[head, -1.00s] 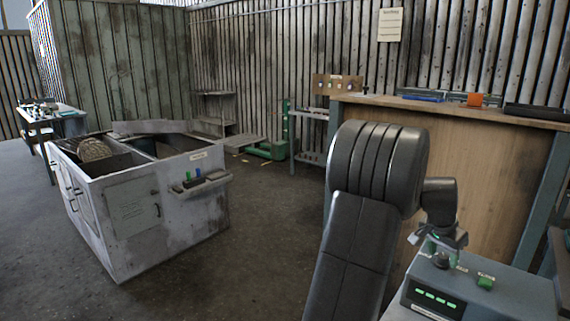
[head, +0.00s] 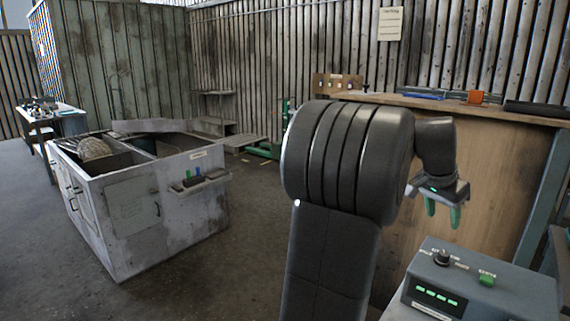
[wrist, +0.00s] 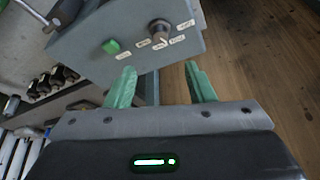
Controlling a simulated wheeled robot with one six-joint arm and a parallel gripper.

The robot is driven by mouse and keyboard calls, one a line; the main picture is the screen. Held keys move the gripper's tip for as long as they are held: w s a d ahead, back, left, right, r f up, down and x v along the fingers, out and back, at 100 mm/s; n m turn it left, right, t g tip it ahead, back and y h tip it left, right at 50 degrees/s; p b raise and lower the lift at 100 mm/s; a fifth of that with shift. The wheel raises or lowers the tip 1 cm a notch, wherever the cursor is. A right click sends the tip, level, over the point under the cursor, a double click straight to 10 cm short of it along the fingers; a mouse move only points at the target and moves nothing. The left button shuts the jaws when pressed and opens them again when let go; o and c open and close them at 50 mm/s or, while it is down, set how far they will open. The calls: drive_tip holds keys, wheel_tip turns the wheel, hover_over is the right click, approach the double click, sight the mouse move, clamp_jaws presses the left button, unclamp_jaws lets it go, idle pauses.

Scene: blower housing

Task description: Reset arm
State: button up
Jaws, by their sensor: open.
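My gripper (head: 443,216) has green fingers and hangs at the right of the head view, pointing down. Its fingers are apart with nothing between them. The control box (head: 480,290) stands below and to the right of my gripper in the head view. It carries a dark knob (head: 441,258), a green button (head: 487,280) and a lit green display (head: 437,301). The gripper is clear of the knob.
A wooden-fronted bench (head: 500,180) stands behind my arm, with an orange block (head: 475,97) and trays on top. A worn white cabinet (head: 130,215) with open bins stands at left. The floor between is clear. Metal parts (wrist: 50,85) lie at left in the wrist view.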

sight(445, 253)
drive_tip(key=p+x, duration=0.1)
drive_tip(key=x, duration=1.2)
drive_tip(key=shift+f, duration=0.25)
drive_tip(key=shift+d, duration=0.15)
drive_tip(key=shift+s+n+p, duration=0.1)
drive_tip(key=shift+n+p, duration=0.4)
drive_tip(key=shift+n, duration=0.3)
drive_tip(key=shift+n+t+y+p, duration=0.5)
drive_tip(key=shift+n+t+p, duration=0.1)
drive_tip(key=shift+n, duration=0.8)
drive_tip(key=shift+s+d+n+t+y+p, duration=0.15)
drive_tip(key=shift+n+y+p, duration=0.25)
drive_tip(key=shift+n, duration=0.75)
drive_tip(key=shift+w+d+n+t+y+p, duration=0.1)
drive_tip(key=shift+n+t+y+p, duration=0.25)
drive_tip(key=shift+n, duration=0.8)
drive_tip(key=b+v, duration=0.1)
drive_tip(key=v, duration=1)
drive_tip(key=shift+s+r+b, duration=0.15)
drive_tip(key=shift+r+b, duration=0.2)
drive_tip(key=shift+a, duration=0.2)
